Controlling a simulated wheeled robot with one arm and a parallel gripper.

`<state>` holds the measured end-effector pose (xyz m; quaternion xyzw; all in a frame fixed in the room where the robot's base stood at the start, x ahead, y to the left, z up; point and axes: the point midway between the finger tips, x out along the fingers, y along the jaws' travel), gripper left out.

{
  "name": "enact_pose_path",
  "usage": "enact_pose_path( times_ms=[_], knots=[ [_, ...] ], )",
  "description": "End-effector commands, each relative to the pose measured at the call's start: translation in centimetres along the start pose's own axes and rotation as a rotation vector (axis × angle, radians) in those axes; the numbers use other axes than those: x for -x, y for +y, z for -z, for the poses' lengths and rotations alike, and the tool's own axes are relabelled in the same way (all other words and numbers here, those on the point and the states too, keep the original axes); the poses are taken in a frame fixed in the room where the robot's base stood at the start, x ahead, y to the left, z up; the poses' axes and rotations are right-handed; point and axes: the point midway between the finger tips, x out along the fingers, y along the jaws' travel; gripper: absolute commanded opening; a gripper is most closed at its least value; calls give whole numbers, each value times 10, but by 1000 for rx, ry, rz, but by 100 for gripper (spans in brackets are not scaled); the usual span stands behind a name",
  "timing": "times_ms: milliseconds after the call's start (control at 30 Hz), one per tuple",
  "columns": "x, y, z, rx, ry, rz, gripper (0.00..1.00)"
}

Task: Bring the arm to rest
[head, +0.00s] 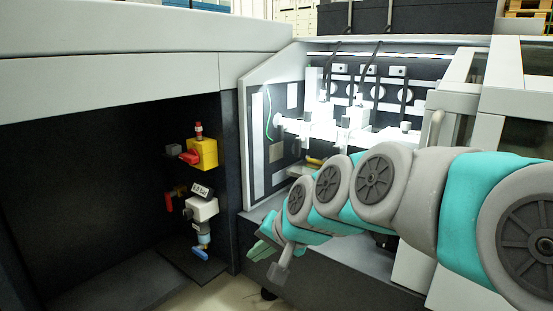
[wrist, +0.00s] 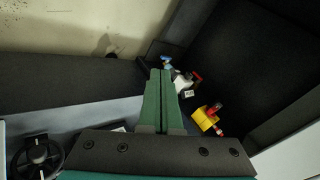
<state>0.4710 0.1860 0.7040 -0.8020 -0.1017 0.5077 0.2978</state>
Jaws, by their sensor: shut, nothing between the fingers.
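My gripper (head: 262,249) shows in the head view at the end of my teal and grey arm, low in front of the machine. In the wrist view its two green fingers (wrist: 161,74) lie side by side, closed together with nothing between them. The arm reaches in from the right and hangs in free air, its gripper pointing down and left. It hides part of the machine's lower front.
Left of the gripper is a dark recess with a yellow box with a red knob (head: 203,154) and a white regulator with a blue end (head: 201,209). Behind the arm is a lit machine bay (head: 345,115). A pale floor (head: 215,292) shows below.

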Motion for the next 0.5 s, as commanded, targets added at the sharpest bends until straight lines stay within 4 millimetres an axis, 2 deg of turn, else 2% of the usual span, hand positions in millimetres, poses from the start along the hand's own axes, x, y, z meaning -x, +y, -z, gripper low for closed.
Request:
enact_pose_path(
  times_ms=[33,100,300,400,500],
  knots=[
    [10,27,-19,42,-38,-70,0],
    [20,66,-46,101,-105,-166,0],
    [64,169,-124,206,-320,-410,0],
    [89,208,-158,229,-421,-498,0],
    [109,234,-184,236,-503,-559,0]
  ],
)
